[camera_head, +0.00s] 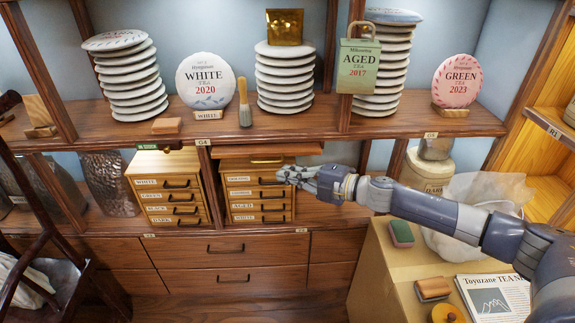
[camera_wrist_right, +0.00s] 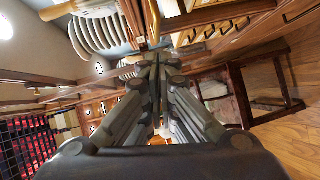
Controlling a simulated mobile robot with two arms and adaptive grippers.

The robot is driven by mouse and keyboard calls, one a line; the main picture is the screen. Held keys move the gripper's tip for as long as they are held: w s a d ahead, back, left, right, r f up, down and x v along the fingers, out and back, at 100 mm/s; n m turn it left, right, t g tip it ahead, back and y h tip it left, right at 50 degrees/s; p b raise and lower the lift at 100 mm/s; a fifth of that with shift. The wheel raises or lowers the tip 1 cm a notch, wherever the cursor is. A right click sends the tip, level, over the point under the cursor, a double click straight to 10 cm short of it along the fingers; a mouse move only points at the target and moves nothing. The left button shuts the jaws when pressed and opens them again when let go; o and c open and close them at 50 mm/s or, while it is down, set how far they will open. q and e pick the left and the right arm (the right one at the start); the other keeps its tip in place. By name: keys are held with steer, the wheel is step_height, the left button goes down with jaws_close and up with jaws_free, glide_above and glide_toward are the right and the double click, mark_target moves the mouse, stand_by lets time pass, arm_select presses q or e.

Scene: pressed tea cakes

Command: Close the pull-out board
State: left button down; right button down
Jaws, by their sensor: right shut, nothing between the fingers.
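The pull-out board (camera_head: 300,150) is a flat wooden board just under the shelf edge, above the right-hand small drawer cabinet (camera_head: 232,190). It appears to stick out over the cabinet's top. My right gripper (camera_head: 282,174) is shut and empty, in front of that cabinet's upper drawers and a little below the board. I cannot tell whether the fingertips touch anything. In the right wrist view, the shut fingers (camera_wrist_right: 155,62) point toward the shelving. My left gripper is not in view.
Another small drawer cabinet (camera_head: 168,190) stands to the left. A cardboard box (camera_head: 385,270) with a sponge (camera_head: 401,233) lies below my right arm.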

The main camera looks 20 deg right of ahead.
steer(key=shift+w+d+f+b, duration=0.2)
steer(key=shift+w+b, duration=0.1)
steer(key=shift+w, duration=0.6)
steer(key=shift+w+d+f+b, duration=0.1)
steer(key=shift+w+f+b, duration=0.15)
steer(key=shift+w, duration=0.65)
steer(key=shift+r, duration=0.15)
